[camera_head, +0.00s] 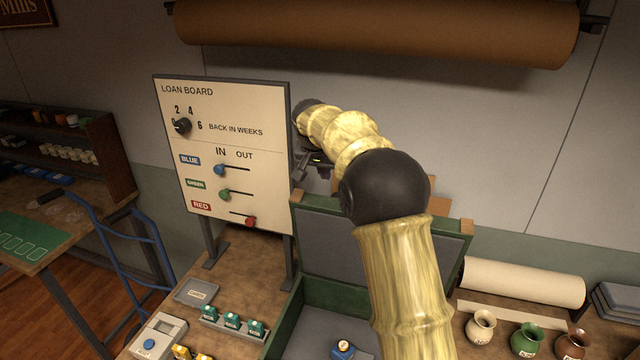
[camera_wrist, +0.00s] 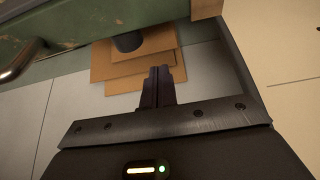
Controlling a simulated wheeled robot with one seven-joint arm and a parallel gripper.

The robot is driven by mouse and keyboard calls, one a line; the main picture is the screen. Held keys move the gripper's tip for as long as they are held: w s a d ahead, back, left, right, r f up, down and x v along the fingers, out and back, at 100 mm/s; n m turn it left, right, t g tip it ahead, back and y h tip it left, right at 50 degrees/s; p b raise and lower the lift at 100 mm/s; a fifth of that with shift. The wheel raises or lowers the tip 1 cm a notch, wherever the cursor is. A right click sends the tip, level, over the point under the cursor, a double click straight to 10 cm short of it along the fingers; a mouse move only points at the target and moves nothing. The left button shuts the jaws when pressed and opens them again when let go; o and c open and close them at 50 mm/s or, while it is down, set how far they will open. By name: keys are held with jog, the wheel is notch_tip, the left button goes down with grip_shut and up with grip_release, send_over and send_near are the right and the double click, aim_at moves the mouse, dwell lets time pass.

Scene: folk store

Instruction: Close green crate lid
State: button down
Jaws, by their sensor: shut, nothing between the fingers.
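The green crate (camera_head: 292,318) stands on the bench at the lower middle of the head view, and a blue item sits inside it. Its lid (camera_head: 330,245) stands raised at the back, with a grey inner face and wooden corner blocks. My arm crosses in front of part of the lid and crate. My gripper (camera_head: 318,172) is above the lid's top left corner, beside the loan board. In the wrist view my gripper (camera_wrist: 160,72) is shut and empty, and a green edge with a metal handle (camera_wrist: 22,62) shows at the upper left.
The loan board (camera_head: 222,150) stands close to the left of my gripper. Brown cardboard pieces (camera_wrist: 120,65) lie beyond the fingers. Small vases (camera_head: 527,338) and a paper roll (camera_head: 522,282) are right of the crate. A large brown roll (camera_head: 380,30) hangs above.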

jog(key=s+f+p, duration=0.2)
jog(key=shift+a+f, duration=0.4)
jog(key=shift+s+a+f, duration=0.1)
jog(key=shift+s+f, duration=0.05)
jog(key=shift+f, duration=0.1)
jog(key=shift+a, duration=0.1)
